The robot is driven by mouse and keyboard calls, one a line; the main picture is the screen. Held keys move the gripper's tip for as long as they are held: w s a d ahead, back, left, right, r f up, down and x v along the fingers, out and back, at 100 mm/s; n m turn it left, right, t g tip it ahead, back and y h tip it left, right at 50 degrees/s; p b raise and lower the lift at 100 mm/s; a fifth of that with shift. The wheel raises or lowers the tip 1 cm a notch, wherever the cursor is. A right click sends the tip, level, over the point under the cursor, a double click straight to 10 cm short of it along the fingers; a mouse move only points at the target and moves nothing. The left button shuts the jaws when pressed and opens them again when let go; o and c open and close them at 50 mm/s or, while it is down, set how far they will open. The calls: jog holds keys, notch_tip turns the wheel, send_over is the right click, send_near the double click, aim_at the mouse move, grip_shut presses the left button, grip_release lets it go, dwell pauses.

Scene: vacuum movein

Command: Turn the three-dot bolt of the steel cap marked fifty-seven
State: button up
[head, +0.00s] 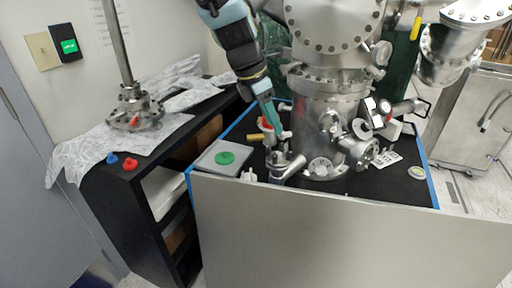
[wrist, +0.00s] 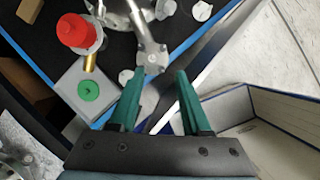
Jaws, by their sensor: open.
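A steel chamber (head: 322,105) with bolted flanges stands on the black bench top. Small steel ports and caps sit around its foot, among them a round cap (head: 320,167) and a side flange (head: 362,154). I cannot read a fifty-seven or make out three dots on any of them. My gripper (head: 276,126) points down at the left of the chamber, above a steel fitting (head: 287,165). In the wrist view my gripper (wrist: 160,72) is open, its two green fingers apart with nothing held. A steel part (wrist: 152,52) lies just beyond the left fingertip; contact is unclear.
A grey box with a green disc (head: 225,158) lies left of the fittings. A red cap (wrist: 80,32) and a brass piece (wrist: 90,62) are nearby. A pale panel (head: 350,225) fronts the bench. A black shelf (head: 125,185) stands left.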

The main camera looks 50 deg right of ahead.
aim_at(289, 152)
jog(key=shift+n, duration=0.3)
jog(key=x, duration=0.3)
jog(key=p+x, duration=0.1)
jog(key=x, duration=0.3)
jog(key=s+p+x, duration=0.1)
jog(key=x, duration=0.3)
jog(key=shift+d+r, duration=0.1)
jog(key=shift+d, duration=0.2)
grip_shut()
